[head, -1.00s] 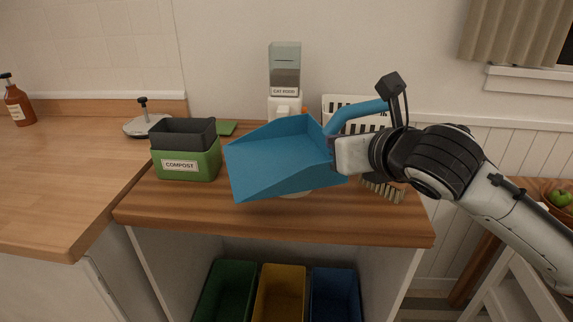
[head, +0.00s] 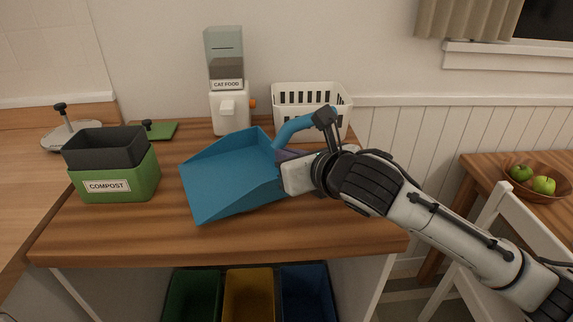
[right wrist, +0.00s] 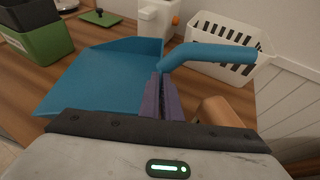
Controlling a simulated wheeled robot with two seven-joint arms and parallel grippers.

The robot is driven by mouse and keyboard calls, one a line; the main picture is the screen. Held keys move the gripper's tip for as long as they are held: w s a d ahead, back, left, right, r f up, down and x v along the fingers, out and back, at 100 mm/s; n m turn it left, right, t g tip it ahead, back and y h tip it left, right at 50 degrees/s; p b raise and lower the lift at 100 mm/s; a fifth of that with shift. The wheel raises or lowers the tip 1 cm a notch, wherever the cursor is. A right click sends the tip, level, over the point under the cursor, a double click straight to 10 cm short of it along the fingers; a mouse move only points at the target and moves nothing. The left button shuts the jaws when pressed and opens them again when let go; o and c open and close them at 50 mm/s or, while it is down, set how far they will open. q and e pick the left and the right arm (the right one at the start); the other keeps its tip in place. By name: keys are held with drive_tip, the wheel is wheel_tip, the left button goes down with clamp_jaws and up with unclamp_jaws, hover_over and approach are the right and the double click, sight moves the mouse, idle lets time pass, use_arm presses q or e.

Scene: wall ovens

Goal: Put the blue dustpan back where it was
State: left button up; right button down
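The blue dustpan (head: 228,178) is over the middle of the wooden counter (head: 150,235), its open side to the left. It also shows in the right wrist view (right wrist: 105,75). Its bent blue handle (head: 294,129) rises at the right. My right gripper (head: 284,160) is at the pan's right rear edge, near the base of the handle. In the right wrist view its purple fingers (right wrist: 161,98) are shut on that edge. I cannot tell whether the pan touches the counter. My left gripper is in neither view.
A green compost bin (head: 118,183) stands left of the dustpan. A cat food dispenser (head: 229,108) and a white basket (head: 310,97) stand behind. A brown wooden object (right wrist: 220,112) lies beside my fingers. The counter's front strip is clear.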

drive_tip(key=shift+f, duration=0.9)
drive_tip(key=c, duration=2)
unclamp_jaws()
drive_tip(key=shift+f, duration=0.15)
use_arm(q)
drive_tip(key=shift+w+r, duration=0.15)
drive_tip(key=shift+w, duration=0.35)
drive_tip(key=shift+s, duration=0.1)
use_arm(e)
drive_tip(key=shift+s+d+r, duration=0.1)
drive_tip(key=shift+s+r, duration=0.1)
drive_tip(key=shift+r, duration=0.1)
use_arm(q)
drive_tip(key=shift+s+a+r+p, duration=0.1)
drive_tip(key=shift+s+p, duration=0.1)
drive_tip(key=shift+p, duration=0.15)
use_arm(e)
drive_tip(key=v, duration=1.1)
drive_tip(key=shift+s, duration=0.2)
